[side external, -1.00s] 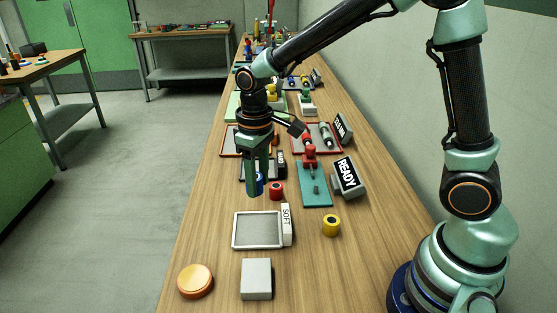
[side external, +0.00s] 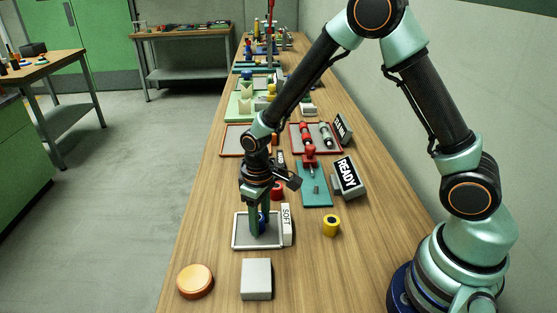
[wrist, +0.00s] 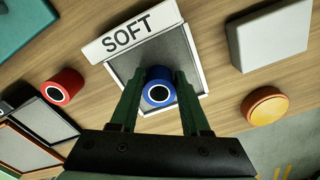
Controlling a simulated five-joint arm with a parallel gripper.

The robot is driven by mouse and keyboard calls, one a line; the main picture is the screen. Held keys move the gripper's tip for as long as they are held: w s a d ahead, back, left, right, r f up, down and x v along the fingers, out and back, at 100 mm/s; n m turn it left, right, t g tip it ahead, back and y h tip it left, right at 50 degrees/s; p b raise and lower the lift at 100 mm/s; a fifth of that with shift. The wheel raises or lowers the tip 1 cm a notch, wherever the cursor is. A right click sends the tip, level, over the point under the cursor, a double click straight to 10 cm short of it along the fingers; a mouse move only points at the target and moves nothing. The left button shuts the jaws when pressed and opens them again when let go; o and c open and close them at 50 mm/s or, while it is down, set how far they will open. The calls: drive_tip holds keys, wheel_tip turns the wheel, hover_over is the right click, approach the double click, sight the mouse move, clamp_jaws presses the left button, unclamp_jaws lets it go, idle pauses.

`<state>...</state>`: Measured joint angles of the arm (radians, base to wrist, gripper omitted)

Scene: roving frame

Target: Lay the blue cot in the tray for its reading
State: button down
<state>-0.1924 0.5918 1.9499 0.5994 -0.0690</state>
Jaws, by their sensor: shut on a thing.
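The blue cot (wrist: 158,90), a short cylinder with a white ring and dark centre on its end, is between the fingers of my gripper (wrist: 160,100). In the side view my gripper (side external: 258,230) points down over the grey tray (side external: 237,243) labelled SOFT, and the blue cot (side external: 262,219) is mostly hidden by the fingers. The tray also shows behind the cot in the wrist view (wrist: 186,62). The cot is within the tray's outline. I cannot tell whether it touches the tray floor.
A red cot (side external: 277,190) stands just behind the tray and a yellow cot (side external: 331,225) to its right. A grey block (side external: 256,279) and an orange disc (side external: 195,281) are in front.

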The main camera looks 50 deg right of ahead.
drive_tip(key=shift+f, duration=0.2)
drive_tip(key=shift+c, duration=1.9)
unclamp_jaws()
wheel_tip(320, 180, up, 12)
drive_tip(key=f, duration=0.1)
drive_tip(key=s+d+r+m+t, duration=0.1)
drive_tip(key=s+d+r+t, duration=0.1)
drive_tip(key=s+r, duration=0.3)
drive_tip(key=s+d+r+m+t, duration=0.2)
drive_tip(key=s+d+r, duration=0.3)
drive_tip(key=r, duration=0.3)
drive_tip(key=shift+d+t, duration=0.25)
drive_tip(key=shift+t, duration=0.55)
